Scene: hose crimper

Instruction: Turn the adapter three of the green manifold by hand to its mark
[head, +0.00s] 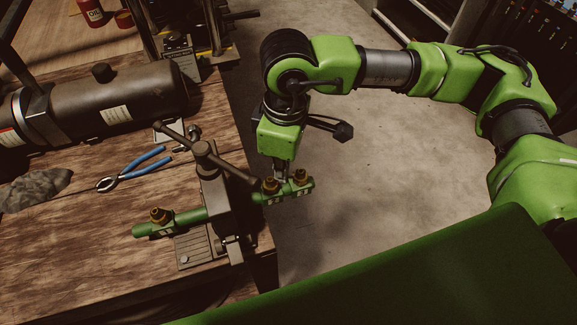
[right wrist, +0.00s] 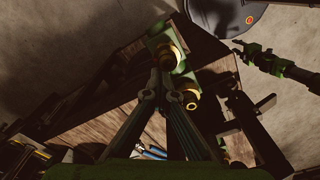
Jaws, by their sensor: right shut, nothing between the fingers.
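The green manifold (head: 185,222) lies across the vise (head: 215,195) at the bench edge, and its right end sticks out past the edge. It carries brass adapters: one on the left part (head: 158,215) and two close together on the right part, an inner one (head: 270,184) and an outer one (head: 300,176). I cannot read which is number three or see its mark. My right gripper (head: 281,176) points down at the right pair. In the right wrist view its fingertips (right wrist: 163,78) are together and empty, close beside the brass adapters (right wrist: 190,97); contact is unclear.
The vise handle (head: 178,136) rises near the manifold. Blue-handled pliers (head: 140,168), a grey rag (head: 35,190) and a dark cylindrical tank (head: 120,100) are on the wooden bench (head: 90,245). The concrete floor (head: 370,180) right of the bench is clear.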

